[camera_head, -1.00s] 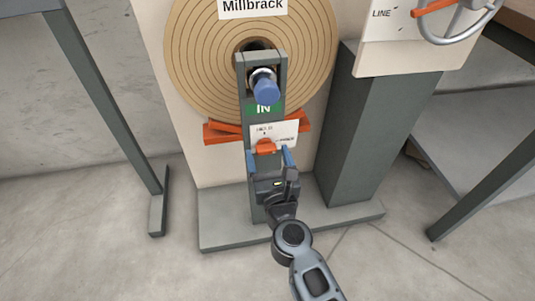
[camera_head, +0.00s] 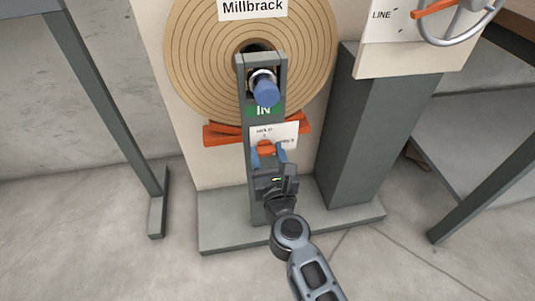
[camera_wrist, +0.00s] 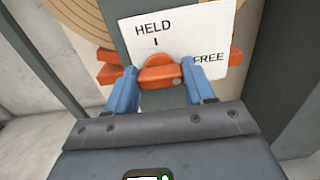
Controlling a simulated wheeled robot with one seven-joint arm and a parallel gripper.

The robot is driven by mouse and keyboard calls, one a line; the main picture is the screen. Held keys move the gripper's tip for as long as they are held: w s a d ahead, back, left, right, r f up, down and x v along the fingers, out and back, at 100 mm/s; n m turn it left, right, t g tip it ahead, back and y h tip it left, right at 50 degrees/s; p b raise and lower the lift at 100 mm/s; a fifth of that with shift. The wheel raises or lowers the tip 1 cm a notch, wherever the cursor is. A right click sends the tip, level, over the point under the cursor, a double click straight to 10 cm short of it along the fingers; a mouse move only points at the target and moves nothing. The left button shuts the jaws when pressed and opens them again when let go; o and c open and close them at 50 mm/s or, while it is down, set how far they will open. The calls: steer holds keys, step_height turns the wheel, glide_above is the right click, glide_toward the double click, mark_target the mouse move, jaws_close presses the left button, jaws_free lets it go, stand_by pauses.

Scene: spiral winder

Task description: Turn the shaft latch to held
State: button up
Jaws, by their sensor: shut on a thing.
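The shaft latch (camera_head: 266,148) is a small orange knob with a bar on the grey upright post. In the wrist view the latch (camera_wrist: 160,74) sits below the word HELD on a white label (camera_wrist: 180,35), with FREE to its right. Its bar lies roughly level across the picture; I cannot tell surely which mark it points to. My gripper (camera_head: 268,157) is at the latch from below. Its two blue fingers (camera_wrist: 160,84) are shut on the latch, one at each end of the bar.
A blue-tipped shaft end (camera_head: 265,90) sticks out above, over a green IN sign (camera_head: 264,110). Behind is the large tan roll (camera_head: 200,60) with orange pieces (camera_head: 220,133) under it. A handwheel (camera_head: 462,20) is at upper right.

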steer(key=shift+c, duration=0.3)
steer(key=shift+n, duration=0.4)
steer(key=n+p, duration=0.1)
steer(key=n, duration=0.1)
steer(key=shift+n, duration=0.4)
steer(key=n+p, duration=0.2)
steer(key=n, duration=0.3)
steer(key=shift+a+n, duration=0.15)
steer(key=shift+n, duration=0.15)
steer(key=n+p, duration=0.2)
steer(key=n, duration=0.2)
steer(key=shift+s, duration=0.1)
steer(key=n, duration=0.2)
steer(key=n+p, duration=0.1)
steer(key=n, duration=0.1)
steer(key=shift+a+f+n+p, duration=0.1)
steer(key=shift+f+n+p, duration=0.1)
steer(key=shift+n+p, duration=0.1)
